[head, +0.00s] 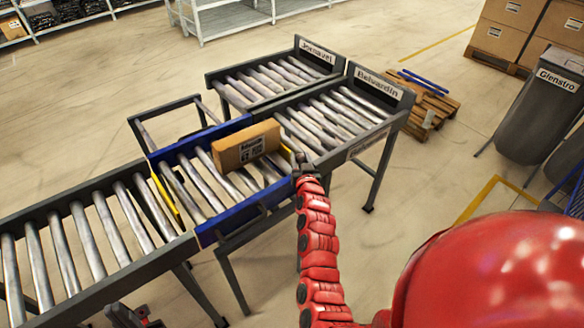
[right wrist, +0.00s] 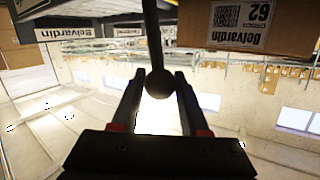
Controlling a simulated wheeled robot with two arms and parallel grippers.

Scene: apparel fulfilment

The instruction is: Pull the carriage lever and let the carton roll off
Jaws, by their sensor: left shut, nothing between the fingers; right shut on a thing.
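The blue-sided carriage (head: 243,211) stands between the infeed rollers and the Belvardin lane (head: 340,117). The brown carton (head: 245,148) sits upright on its rollers, towards the lane end. It also shows in the right wrist view (right wrist: 285,35), with its Belvardin label upside down. My right gripper (head: 305,178) is at the carriage's near right corner. In the right wrist view its fingers (right wrist: 159,88) are shut on the round knob of the dark carriage lever (right wrist: 158,82). My left gripper (head: 132,318) is shut and empty at the bottom edge, partly cut off.
The infeed rollers (head: 95,232) run in from the left. A Jornavel lane (head: 268,80) lies beyond the Belvardin lane. Yellow bars (head: 166,200) show at the carriage ends. A pallet (head: 430,103), a grey Glenstro bin (head: 528,112) and stacked boxes (head: 510,38) stand to the right.

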